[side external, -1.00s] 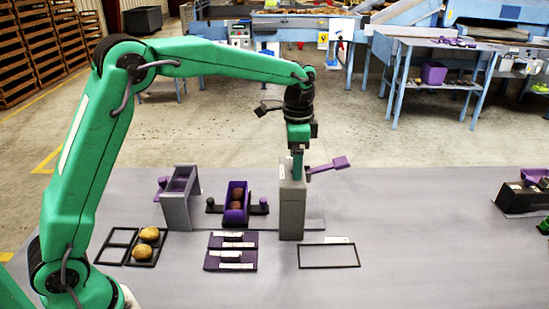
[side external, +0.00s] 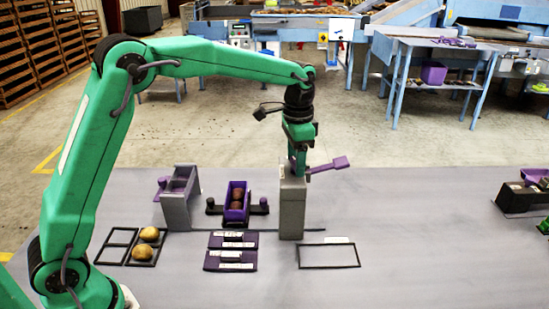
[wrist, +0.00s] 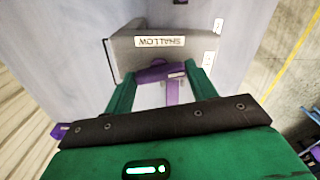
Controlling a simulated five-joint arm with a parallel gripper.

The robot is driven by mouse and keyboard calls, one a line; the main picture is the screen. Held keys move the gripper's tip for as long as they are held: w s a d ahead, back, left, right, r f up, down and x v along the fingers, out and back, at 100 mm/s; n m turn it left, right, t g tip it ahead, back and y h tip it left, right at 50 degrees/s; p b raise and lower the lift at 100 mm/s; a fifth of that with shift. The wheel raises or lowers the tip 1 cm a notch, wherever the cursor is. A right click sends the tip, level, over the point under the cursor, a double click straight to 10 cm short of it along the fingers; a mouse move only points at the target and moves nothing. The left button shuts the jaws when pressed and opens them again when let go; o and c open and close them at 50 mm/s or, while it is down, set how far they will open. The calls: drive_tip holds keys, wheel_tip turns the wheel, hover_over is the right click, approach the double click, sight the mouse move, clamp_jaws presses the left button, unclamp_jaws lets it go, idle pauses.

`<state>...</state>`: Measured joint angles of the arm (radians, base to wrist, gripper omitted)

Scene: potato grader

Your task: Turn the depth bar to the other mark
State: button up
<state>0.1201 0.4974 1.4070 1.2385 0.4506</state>
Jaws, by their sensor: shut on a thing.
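The purple depth bar (side external: 327,165) sits at the top of a grey post (side external: 292,210) in the side view, its flat paddle end pointing right and slightly up. My gripper (side external: 298,168) is over the post top, pointing down, and shut on the bar's purple part. In the wrist view, my gripper's green fingers (wrist: 160,85) stand either side of purple material (wrist: 174,90). A second mark cannot be read, and the fingers partly hide the grip.
A grey chute-like stand (side external: 178,212) and a purple bin holding brown potatoes (side external: 237,196) stand left of the post. A purple plate (side external: 231,261), a frame with yellow potatoes (side external: 145,251) and an empty black frame (side external: 329,257) lie in front. The table at right is mostly clear.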

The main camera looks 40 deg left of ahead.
drive_tip(key=n, duration=0.4)
drive_tip(key=shift+r, duration=0.1)
drive_tip(key=n, duration=0.7)
drive_tip(key=shift+n, duration=2.3)
drive_tip(key=o, duration=1)
